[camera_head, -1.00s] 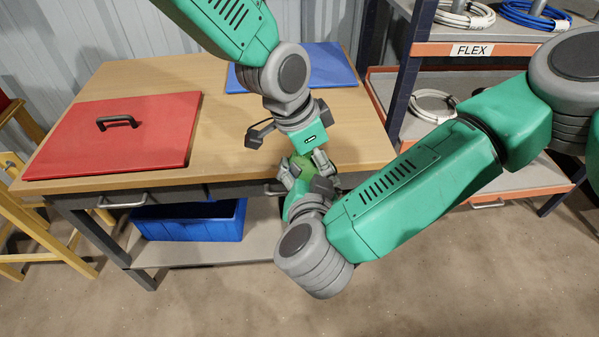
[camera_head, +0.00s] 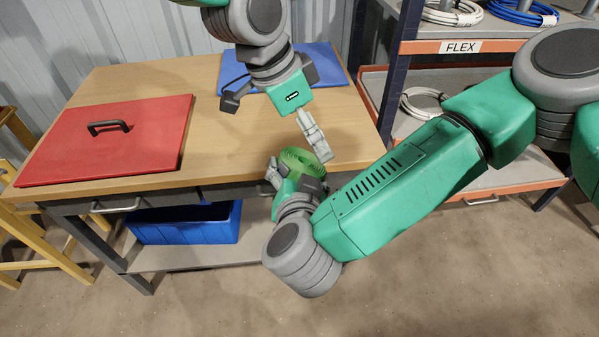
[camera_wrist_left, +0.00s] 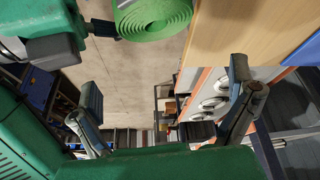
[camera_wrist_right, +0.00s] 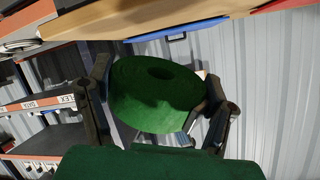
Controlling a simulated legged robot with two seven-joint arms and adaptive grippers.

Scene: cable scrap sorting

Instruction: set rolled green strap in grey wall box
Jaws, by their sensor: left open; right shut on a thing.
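The rolled green strap (camera_head: 303,160) is a flat spiral coil, held at the front edge of the wooden table in the head view. My right gripper (camera_head: 296,177) is shut on it, with a finger on either side. In the right wrist view the strap (camera_wrist_right: 150,97) fills the space between the fingers. My left gripper (camera_head: 277,130) is open and empty, just above and behind the strap. In the left wrist view the strap (camera_wrist_left: 153,18) lies outside the spread left fingers, at the top. I cannot make out a grey wall box in any view.
The wooden table (camera_head: 140,80) carries a red panel with a black handle (camera_head: 120,140) and a blue panel (camera_head: 322,62). A blue bin (camera_head: 185,224) sits on the shelf below. A rack with a FLEX label (camera_head: 460,46) and cable coils stands at right.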

